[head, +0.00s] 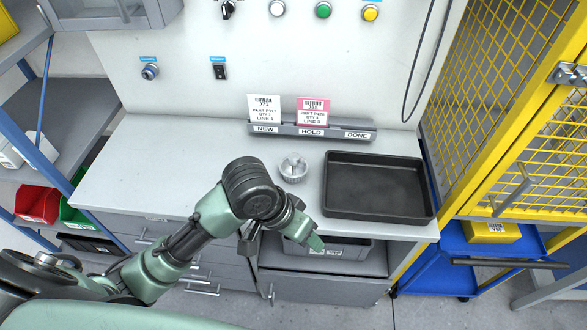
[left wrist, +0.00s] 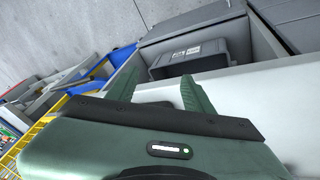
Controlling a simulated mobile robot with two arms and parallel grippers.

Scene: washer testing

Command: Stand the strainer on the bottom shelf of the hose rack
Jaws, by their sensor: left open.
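A small, pale, ribbed round part (head: 292,170), which looks like the strainer, stands on the worktop left of the black tray. My left gripper (head: 314,242) is in front of the worktop's front edge, below and apart from this part. Its two green fingers (left wrist: 160,88) are spread with nothing between them in the left wrist view. I cannot make out the hose rack in either view. My right gripper is not in view.
An empty black tray (head: 378,188) lies on the worktop's right. A grey bin (head: 350,249) sits in the open bay below and shows in the left wrist view (left wrist: 190,62). A card holder (head: 312,131) stands behind. The worktop's left (head: 160,165) is clear. A yellow mesh cage (head: 495,110) stands right.

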